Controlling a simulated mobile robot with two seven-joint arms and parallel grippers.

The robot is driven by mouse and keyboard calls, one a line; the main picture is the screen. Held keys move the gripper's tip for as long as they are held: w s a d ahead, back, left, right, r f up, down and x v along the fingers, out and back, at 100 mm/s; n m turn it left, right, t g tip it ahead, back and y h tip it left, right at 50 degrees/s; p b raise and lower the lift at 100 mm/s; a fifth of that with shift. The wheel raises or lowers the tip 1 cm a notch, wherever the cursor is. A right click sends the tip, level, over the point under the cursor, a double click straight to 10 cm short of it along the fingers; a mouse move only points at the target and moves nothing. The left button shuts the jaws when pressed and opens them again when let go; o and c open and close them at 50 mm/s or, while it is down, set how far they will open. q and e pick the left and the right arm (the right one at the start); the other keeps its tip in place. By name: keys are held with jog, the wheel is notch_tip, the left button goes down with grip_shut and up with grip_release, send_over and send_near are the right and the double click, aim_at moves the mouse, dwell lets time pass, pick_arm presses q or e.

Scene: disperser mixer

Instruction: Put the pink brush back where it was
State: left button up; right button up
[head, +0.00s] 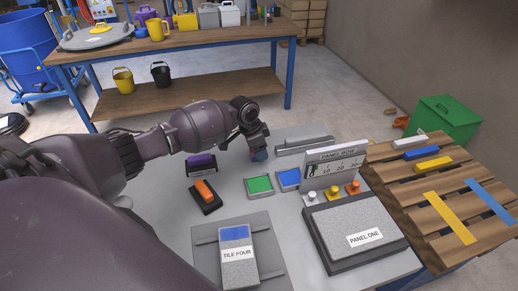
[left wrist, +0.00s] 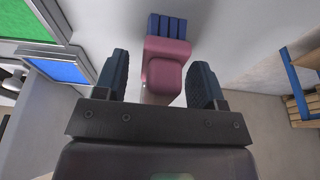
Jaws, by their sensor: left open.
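The pink brush (left wrist: 164,72) shows in the left wrist view with its blue bristles (left wrist: 167,26) pointing to the top of the picture. My left gripper (left wrist: 160,78) is open, with one dark finger on each side of the brush's pink body. A gap shows between each finger and the pink body. In the head view my left gripper (head: 259,152) is low over the far part of the grey table (head: 228,166), and it hides most or all of the brush there. My right gripper is not in view.
A purple block (head: 201,161) and an orange brush-like piece (head: 204,190) sit in dark holders left of the green pad (head: 259,185) and blue pad (head: 289,178). The panel box (head: 335,160) stands to the right.

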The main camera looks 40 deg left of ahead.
pick_arm(q)
jog(key=p+v, duration=0.1)
jog(key=v, duration=1)
jog(key=shift+r+p, duration=0.3)
jog(key=shift+r, duration=0.1)
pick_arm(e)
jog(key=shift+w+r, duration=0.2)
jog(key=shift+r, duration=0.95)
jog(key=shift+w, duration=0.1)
